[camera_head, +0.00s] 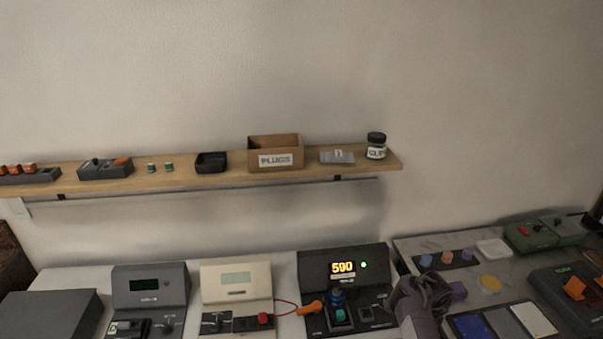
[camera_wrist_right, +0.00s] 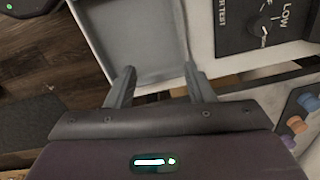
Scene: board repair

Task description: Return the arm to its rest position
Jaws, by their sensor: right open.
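My right gripper (camera_head: 428,290) shows in the head view at the bottom right, as a dark purple-grey shape in front of the gap between the bench devices and the right-hand table. Its fingers are hard to make out there. In the right wrist view the two grey fingers (camera_wrist_right: 160,85) stand apart with nothing between them. They are over the front edge of a pale, open, empty tray or drawer (camera_wrist_right: 130,40). My left gripper is in neither view.
A black device (camera_head: 345,265) reading 590 with a green light stands left of the gripper. A cream meter (camera_head: 236,280) and a grey device (camera_head: 150,285) are further left. Coloured plugs and a blue pad (camera_head: 472,327) lie on the right. A wooden shelf (camera_head: 220,178) holds a PLUGS box (camera_head: 275,153).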

